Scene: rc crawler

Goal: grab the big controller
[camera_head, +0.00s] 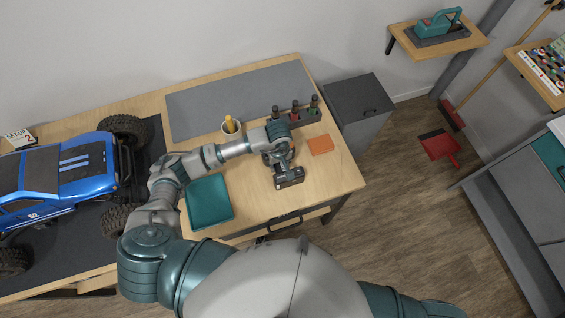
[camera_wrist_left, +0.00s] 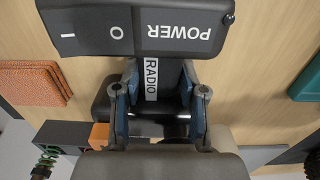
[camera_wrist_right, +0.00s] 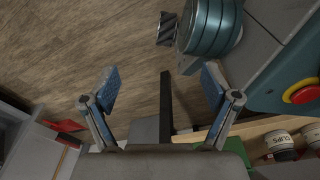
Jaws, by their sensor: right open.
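The big controller is dark grey, with a white POWER marking on its base (camera_head: 290,178) and a RADIO label on its narrow stem. Its base (camera_wrist_left: 150,27) fills the top of the left wrist view. My left gripper (camera_head: 277,153) is over the right part of the workbench. In the left wrist view its fingers (camera_wrist_left: 160,80) are drawn in on both sides of the stem and look shut on it. Part of the controller is hidden behind the gripper. My right gripper (camera_wrist_right: 160,85) is open and empty, away from the controller, with wooden floor behind it.
An orange pad (camera_head: 320,145), a tool rack (camera_head: 297,114), a cup (camera_head: 231,130) and a teal tray (camera_head: 209,202) are near the controller on the workbench (camera_head: 345,177). A blue crawler (camera_head: 70,178) stands at left.

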